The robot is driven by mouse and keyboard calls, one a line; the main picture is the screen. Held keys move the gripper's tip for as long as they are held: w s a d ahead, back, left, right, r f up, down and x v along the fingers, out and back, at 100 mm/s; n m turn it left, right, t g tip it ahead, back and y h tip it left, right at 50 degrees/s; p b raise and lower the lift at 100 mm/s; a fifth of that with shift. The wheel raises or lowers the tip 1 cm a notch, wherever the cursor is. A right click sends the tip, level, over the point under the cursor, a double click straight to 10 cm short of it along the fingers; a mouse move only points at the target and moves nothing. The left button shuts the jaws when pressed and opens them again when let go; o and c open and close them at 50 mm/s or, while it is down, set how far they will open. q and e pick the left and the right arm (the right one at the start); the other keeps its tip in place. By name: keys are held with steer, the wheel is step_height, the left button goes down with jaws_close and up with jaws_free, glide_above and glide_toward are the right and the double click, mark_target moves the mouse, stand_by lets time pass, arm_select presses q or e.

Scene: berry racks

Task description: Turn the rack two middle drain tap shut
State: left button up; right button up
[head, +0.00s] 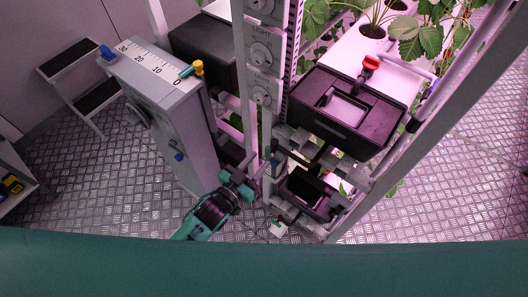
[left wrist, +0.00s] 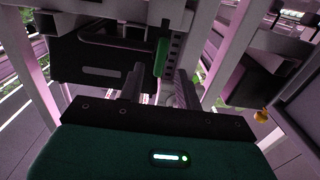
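The tap with a green handle (left wrist: 161,57) shows in the left wrist view, just beyond my fingers, its handle upright in the picture beside a dark drain box. In the head view a small green part (head: 276,158) at the rack post looks like the same tap; its exact setting is too small to tell. My left gripper (head: 254,172) is close to the left of it. In the left wrist view its two dark fingers (left wrist: 157,92) stand apart with a gap between them, and nothing shows held. The handle seems apart from the fingers. My right gripper is not in view.
A black box with a red-handled tap (head: 371,62) sits higher on the rack, and a smaller black box (head: 307,194) lower. A post with light knobs (head: 261,56) stands beside my gripper. A grey scaled cabinet (head: 160,95) is left, with a step stool (head: 72,62) behind it.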

mark_target(266, 153)
arm_select(q)
steer(key=shift+x, duration=1.85)
jaws_close()
